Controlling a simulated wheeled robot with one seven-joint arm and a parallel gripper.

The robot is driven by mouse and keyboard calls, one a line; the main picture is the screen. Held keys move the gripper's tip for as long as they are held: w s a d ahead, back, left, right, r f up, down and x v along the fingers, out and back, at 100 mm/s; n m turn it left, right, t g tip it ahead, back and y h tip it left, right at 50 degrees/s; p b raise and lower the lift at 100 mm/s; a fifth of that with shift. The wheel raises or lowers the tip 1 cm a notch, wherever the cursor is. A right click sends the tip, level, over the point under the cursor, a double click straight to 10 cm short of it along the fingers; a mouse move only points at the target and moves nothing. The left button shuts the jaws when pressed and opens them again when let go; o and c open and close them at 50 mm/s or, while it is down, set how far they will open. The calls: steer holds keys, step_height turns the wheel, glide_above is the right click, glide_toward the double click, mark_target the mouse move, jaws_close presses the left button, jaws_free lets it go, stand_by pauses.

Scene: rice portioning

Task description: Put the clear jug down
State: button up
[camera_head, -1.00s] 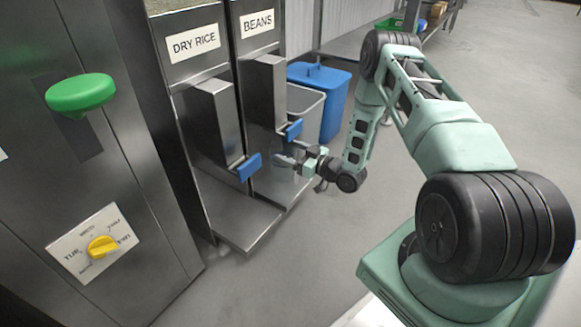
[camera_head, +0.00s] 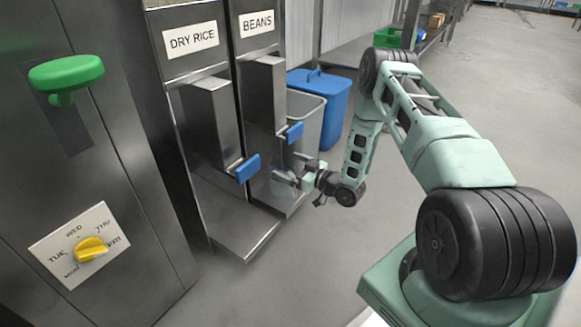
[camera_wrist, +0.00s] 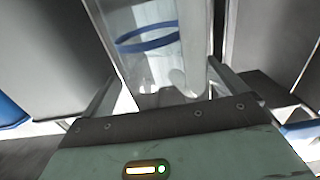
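The clear jug (camera_head: 286,194) stands low at the beans dispenser's tray, faint against the steel. In the wrist view the jug (camera_wrist: 152,65) is see-through with a blue band and sits between my two fingers. My gripper (camera_head: 291,169) reaches in from the right at the jug. In the head view its fingers are spread apart. In the wrist view the fingers (camera_wrist: 165,72) lie one on each side of the jug, close to its walls. I cannot tell whether either still touches it.
The beans dispenser (camera_head: 268,95) has a blue lever (camera_head: 294,132) above the jug. The dry rice dispenser (camera_head: 208,110), with its own blue lever (camera_head: 247,168), stands to the left. A blue bin (camera_head: 335,105) and a grey bin (camera_head: 304,110) stand behind. Open floor lies in front.

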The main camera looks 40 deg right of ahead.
steer(key=shift+s+r, duration=0.1)
steer(key=shift+r, duration=0.05)
steer(key=p+v, duration=0.7)
steer(key=v, duration=0.4)
steer(key=shift+s+d, duration=0.15)
steer(key=shift+s, duration=0.25)
